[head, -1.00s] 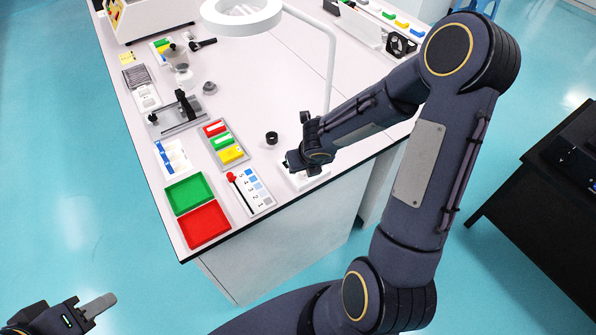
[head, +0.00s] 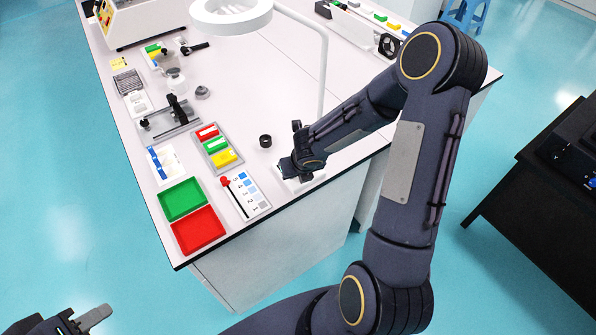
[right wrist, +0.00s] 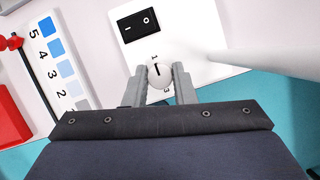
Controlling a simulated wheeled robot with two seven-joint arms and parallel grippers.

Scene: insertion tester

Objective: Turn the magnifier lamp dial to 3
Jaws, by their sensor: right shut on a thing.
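The magnifier lamp (head: 232,12) has a white ring head, a thin pole and a white base (head: 302,184) near the table's front edge. In the right wrist view the base (right wrist: 195,38) carries a round white dial (right wrist: 160,76) with a short black pointer line. The digits 1 and 3 show beside it; other marks are hidden. My right gripper (right wrist: 163,78) is shut on the dial, one finger on each side. In the head view my right gripper (head: 300,172) hides the dial. My left gripper (head: 95,318) is at the bottom left, away from the table; its opening is unclear.
A black rocker switch (right wrist: 138,23) sits beside the dial. A card with blue patches and a red-tipped stick (head: 243,194) lies left of the base. Red (head: 200,231) and green (head: 182,199) trays stand farther left. A small black ring (head: 265,141) is behind the gripper.

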